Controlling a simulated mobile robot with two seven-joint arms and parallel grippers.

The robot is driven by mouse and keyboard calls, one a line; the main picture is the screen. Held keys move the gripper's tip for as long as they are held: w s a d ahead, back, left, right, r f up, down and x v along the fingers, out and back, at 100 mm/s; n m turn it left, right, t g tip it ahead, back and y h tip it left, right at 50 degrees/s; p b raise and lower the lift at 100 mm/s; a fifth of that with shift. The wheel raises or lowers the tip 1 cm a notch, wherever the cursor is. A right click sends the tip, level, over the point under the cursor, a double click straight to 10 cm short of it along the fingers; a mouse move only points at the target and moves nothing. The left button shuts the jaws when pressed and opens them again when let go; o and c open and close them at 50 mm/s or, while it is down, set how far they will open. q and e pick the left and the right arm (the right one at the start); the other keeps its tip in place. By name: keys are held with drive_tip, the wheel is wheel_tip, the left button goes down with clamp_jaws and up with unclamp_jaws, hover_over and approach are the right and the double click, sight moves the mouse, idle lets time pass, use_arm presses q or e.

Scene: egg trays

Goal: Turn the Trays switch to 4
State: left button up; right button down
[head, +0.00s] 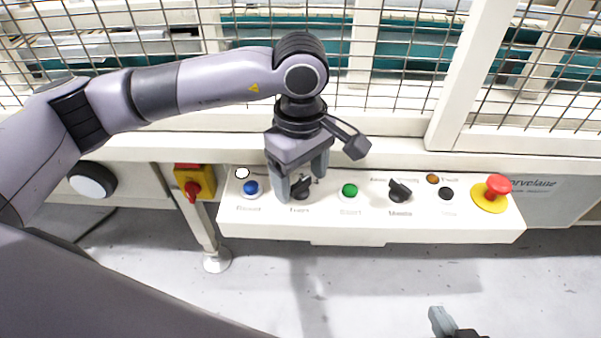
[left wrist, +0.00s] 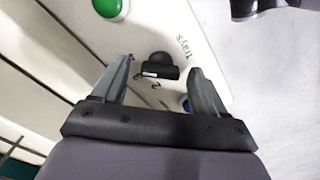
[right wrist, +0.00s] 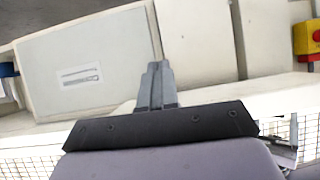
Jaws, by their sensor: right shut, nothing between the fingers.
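The Trays switch is a black rotary knob (head: 301,187) on the white control panel (head: 370,235), above its printed label. In the left wrist view the knob (left wrist: 158,64) has a white mark, and the word Trays is printed beside it. Small numbers near it are partly hidden. The number the mark points at cannot be read for certain. My left gripper (head: 303,180) is open over the knob, one finger on each side. The fingers look apart from it. My right gripper (right wrist: 156,66) is shut and empty; its tip also shows low in the head view (head: 437,318).
A blue button (head: 251,187) is left of the switch and a green button (head: 349,190) right of it. Further right are another black knob (head: 400,190) and a red emergency stop (head: 497,187). A wire mesh fence (head: 400,50) stands behind. The floor in front is clear.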

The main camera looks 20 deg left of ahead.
sight(301, 182)
use_arm(q)
wheel_tip(301, 182, up, 6)
drive_tip(key=shift+r+p, duration=0.1)
drive_tip(key=shift+p, duration=0.5)
drive_tip(key=shift+r, duration=0.5)
use_arm(e)
drive_tip(key=shift+s+d+f, duration=0.3)
drive_tip(key=shift+d+f, duration=0.15)
drive_tip(key=shift+d, duration=0.1)
drive_tip(key=shift+r, duration=0.1)
